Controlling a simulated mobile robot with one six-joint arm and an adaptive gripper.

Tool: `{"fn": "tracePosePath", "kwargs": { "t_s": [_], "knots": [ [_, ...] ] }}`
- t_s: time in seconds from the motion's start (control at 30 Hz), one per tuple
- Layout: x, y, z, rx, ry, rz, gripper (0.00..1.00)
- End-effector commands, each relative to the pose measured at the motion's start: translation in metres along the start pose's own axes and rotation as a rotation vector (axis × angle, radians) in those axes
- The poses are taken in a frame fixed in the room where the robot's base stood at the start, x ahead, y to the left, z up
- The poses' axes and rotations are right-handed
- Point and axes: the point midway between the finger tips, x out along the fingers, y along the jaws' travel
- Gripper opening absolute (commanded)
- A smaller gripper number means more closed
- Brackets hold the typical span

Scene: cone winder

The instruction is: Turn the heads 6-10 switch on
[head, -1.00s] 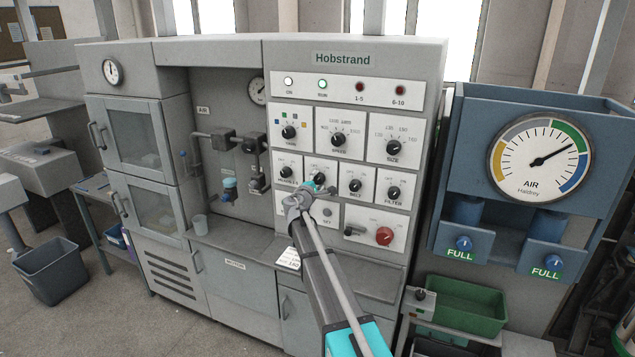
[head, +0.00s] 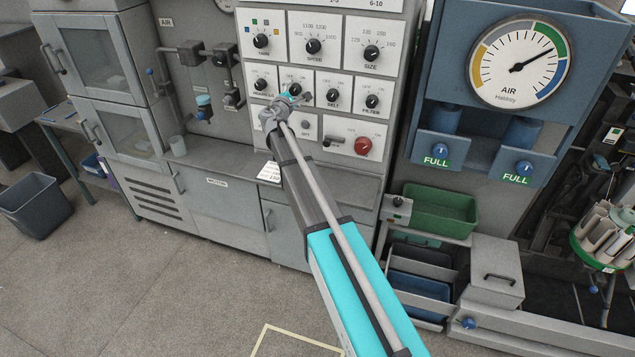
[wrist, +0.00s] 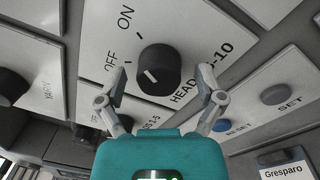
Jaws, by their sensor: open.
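The heads 6-10 switch is a black round knob (wrist: 158,70) on a white plate marked ON and OFF, in the middle of the wrist view. The white mark on its face lies on the left side, nearer OFF than ON. My gripper (wrist: 163,72) is open, with one finger to each side of the knob and a visible gap on both sides. Whether the tips reach past the knob's face I cannot tell. In the head view my gripper (head: 284,106) is in front of the lower knob row and partly covers the plate of this knob (head: 294,88).
Neighbouring knobs sit close by, such as the belt knob (head: 333,95). Below are a blue reset button (wrist: 222,124), a set button (wrist: 276,95) and a red knob (head: 363,146). An air gauge (head: 518,62) is on the right. The floor in front is clear.

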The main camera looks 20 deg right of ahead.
Motion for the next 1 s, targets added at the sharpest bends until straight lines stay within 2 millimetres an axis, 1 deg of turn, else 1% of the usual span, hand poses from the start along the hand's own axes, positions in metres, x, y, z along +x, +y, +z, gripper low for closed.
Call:
{"fn": "tracePosePath", "kwargs": {
  "t_s": [1.0],
  "knots": [
    [0.0, -0.0003, 0.001, -0.656, 0.03, -0.004, 0.87]
  ]
}}
